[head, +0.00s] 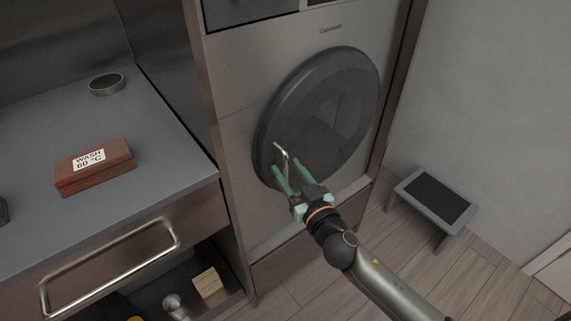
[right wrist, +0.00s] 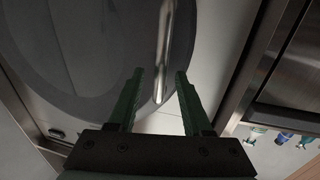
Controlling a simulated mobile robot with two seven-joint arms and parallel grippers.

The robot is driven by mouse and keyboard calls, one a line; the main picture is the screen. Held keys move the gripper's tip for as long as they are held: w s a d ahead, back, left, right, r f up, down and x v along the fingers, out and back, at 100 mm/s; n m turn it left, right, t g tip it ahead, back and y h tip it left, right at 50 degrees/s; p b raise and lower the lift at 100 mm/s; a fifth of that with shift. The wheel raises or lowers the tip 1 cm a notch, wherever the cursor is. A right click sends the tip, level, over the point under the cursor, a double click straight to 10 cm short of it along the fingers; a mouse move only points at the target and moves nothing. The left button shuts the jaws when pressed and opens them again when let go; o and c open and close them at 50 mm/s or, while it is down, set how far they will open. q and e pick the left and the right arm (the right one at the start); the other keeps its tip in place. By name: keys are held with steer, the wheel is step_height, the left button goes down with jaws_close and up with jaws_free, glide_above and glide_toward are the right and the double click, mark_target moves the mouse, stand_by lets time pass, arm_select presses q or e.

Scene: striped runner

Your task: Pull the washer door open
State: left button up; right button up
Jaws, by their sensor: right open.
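The washer door (head: 325,110) is a round dark door on the front of the washer (head: 238,125), and it looks closed. Its handle (head: 282,156) is a thin pale metal bar at the door's lower left edge. My right gripper (head: 285,172) is open, with its green fingers pointing at the door on either side of the handle's lower part. In the right wrist view the handle (right wrist: 166,50) stands ahead, with its lower end reaching between the fingertips (right wrist: 160,75). I cannot tell whether the fingers touch it. My left gripper is not in view.
A grey counter (head: 50,225) at left carries a red box (head: 94,166) labelled "WASH 60 °C" and a round dark object (head: 106,84). A drawer with a bar handle (head: 110,270) lies below. A grey step stool (head: 435,198) stands on the wooden floor at right.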

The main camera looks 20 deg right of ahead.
steer(key=shift+w+a, duration=0.15)
steer(key=shift+w, duration=0.75)
jaws_close()
stand_by(0.9)
